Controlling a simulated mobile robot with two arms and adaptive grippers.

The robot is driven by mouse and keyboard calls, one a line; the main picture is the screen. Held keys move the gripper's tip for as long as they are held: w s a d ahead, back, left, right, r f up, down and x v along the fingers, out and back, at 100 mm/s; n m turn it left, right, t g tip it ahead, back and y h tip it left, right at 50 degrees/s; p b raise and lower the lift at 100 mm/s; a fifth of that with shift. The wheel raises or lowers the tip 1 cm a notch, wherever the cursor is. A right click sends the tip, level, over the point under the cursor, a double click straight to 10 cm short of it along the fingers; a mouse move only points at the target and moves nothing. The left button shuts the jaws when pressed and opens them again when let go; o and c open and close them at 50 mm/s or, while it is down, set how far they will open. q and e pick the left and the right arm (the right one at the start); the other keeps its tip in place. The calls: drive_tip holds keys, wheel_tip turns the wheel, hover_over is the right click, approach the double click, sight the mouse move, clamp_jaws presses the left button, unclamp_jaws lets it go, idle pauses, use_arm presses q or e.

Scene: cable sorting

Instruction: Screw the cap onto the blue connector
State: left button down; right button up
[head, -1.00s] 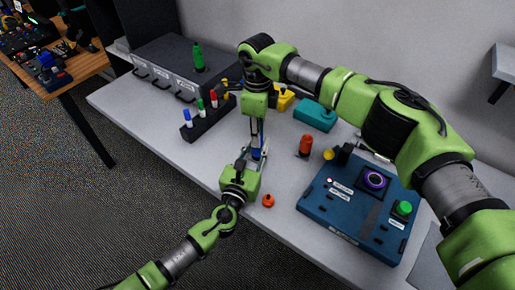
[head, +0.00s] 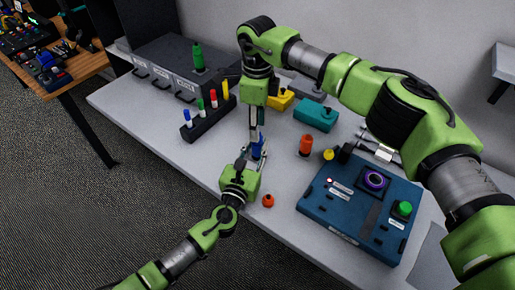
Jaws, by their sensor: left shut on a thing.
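The blue connector (head: 257,151) stands upright between my two grippers near the middle of the table, partly hidden by them. My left gripper (head: 246,160) reaches in from the front and is shut on the blue connector. My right gripper (head: 256,131) points down directly above the connector. Its fingers are thin and seen edge-on, so I cannot tell whether they are open or hold a cap. No separate blue cap can be made out.
A blue panel (head: 340,218) with buttons stands at the right. An orange cylinder (head: 305,146), a small orange piece (head: 267,201) and a yellow piece (head: 328,155) are close by. A black rack (head: 208,122) holds several coloured pieces.

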drive_tip(key=shift+r, duration=0.5)
drive_tip(key=shift+c, duration=0.5)
wheel_tip(320, 180, up, 4)
drive_tip(key=shift+f, duration=0.25)
drive_tip(key=shift+f, duration=0.1)
drive_tip(key=shift+f, duration=3.95)
clamp_jaws()
